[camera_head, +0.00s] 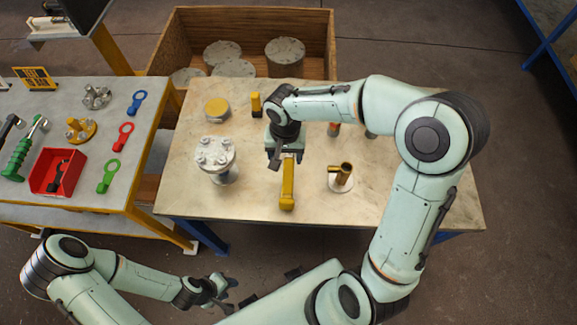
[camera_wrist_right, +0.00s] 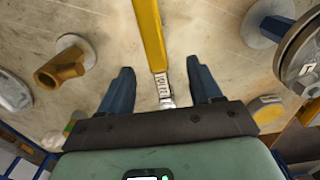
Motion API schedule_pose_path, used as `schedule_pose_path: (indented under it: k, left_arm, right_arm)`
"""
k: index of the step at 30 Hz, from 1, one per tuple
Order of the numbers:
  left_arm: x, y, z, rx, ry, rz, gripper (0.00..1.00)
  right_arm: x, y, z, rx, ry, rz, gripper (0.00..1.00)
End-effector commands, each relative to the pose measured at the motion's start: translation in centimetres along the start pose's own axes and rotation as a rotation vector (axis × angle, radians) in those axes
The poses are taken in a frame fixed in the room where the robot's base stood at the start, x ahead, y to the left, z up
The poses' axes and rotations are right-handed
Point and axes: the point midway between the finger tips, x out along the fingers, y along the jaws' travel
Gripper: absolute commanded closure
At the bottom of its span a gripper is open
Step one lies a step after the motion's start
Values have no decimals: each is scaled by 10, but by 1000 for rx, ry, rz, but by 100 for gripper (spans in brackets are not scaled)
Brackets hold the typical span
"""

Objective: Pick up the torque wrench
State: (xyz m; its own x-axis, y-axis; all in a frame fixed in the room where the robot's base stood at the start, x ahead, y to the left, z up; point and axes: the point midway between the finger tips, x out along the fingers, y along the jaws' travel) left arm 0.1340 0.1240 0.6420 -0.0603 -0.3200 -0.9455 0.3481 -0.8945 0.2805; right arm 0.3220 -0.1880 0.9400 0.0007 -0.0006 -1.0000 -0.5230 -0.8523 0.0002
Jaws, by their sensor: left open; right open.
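The torque wrench (camera_head: 287,188) has a yellow handle and lies on the pale worktable, pointing towards the front edge. In the right wrist view its yellow handle (camera_wrist_right: 148,35) and a silver labelled end run between my fingers. My right gripper (camera_head: 284,160) is open above the wrench's far end, which it partly hides. In the right wrist view my right gripper (camera_wrist_right: 160,70) has one blue finger on each side of the wrench, with gaps. My left gripper (camera_head: 222,288) is open and empty in front of the table, away from the wrench.
A silver flanged vessel (camera_head: 216,158) stands left of the wrench, and a brass pipe fitting (camera_head: 342,176) stands right. A yellow-topped disc (camera_head: 216,110) lies farther back. The left table holds a red bin (camera_head: 60,170) and tools. A wooden crate (camera_head: 320,45) stands behind. The front right tabletop is clear.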

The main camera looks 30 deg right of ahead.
Motion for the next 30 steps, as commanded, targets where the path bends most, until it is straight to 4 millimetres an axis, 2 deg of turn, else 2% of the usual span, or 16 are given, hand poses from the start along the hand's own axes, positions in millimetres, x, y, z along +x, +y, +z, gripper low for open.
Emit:
schedule_pose_path:
  k: [1, 6, 14, 21, 24, 30]
  left_arm:
    - [2, -2, 2, -1, -2, -1, 57]
    - [5, -3, 3, -2, -4, -1, 57]
    - [4, -2, 2, -1, -3, -1, 57]
    - [3, -2, 2, -1, -2, -1, 57]
    - [4, -2, 2, -1, -3, -1, 57]
    - [4, -2, 2, -1, -3, -1, 57]
  right_arm:
    - [14, 1, 1, -2, -5, 4, 36]
    - [41, 1, 1, 0, -4, 3, 36]
    - [60, 3, 0, 0, -2, 2, 36]
    - [95, 8, 0, -1, -3, 2, 36]
    - [102, 8, 0, -1, -1, 1, 36]
    - [103, 8, -1, -1, 0, 0, 36]
